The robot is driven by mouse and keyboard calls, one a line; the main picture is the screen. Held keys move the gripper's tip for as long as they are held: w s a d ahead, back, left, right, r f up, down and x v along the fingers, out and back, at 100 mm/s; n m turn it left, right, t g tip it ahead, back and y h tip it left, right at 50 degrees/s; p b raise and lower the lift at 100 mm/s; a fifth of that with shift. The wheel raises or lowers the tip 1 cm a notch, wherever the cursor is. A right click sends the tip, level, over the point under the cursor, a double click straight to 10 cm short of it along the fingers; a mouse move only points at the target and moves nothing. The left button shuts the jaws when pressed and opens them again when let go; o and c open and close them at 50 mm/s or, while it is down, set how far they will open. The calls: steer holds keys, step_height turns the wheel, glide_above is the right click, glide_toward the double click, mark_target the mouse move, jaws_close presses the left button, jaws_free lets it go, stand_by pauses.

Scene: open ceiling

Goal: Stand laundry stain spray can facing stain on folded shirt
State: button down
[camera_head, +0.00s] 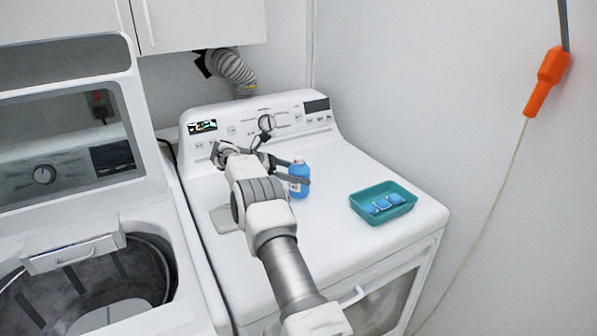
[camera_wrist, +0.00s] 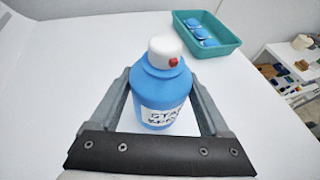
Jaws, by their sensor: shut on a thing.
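The stain spray can (camera_head: 299,188) is a blue bottle with a white cap and a white label, upright over the dryer top. It also shows in the wrist view (camera_wrist: 160,90), with a small red nozzle on the cap's right side and the label toward the camera. My gripper (camera_head: 292,172) is shut on the can, with one finger on each side of its body in the wrist view (camera_wrist: 158,100). I cannot tell whether its base touches the dryer. A flat greyish patch (camera_head: 224,219), perhaps the folded shirt, lies left of my arm, partly hidden. No stain is discernible.
A teal tray (camera_head: 408,207) with several blue and white pods sits on the right of the white dryer top (camera_head: 330,236). The control panel (camera_head: 262,122) rises behind. An open washer (camera_head: 100,270) stands at left. Clear surface lies between can and tray.

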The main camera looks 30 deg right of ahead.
mark_target(295, 162)
steer(key=shift+f+b, duration=0.45)
steer(key=shift+b, duration=0.2)
steer(key=shift+c, duration=0.7)
jaws_free()
steer(key=shift+o, duration=0.7)
steer(key=shift+r, duration=0.35)
steer(key=r, duration=0.3)
steer(key=shift+s+d+r, duration=0.2)
steer(key=shift+s+r, duration=0.05)
steer(key=shift+r, duration=0.15)
steer(key=s+d+r+b, duration=0.2)
steer(key=s+d+r, duration=0.4)
steer(key=s, duration=0.3)
steer(key=shift+s+r, duration=0.2)
steer(key=shift+r, duration=0.1)
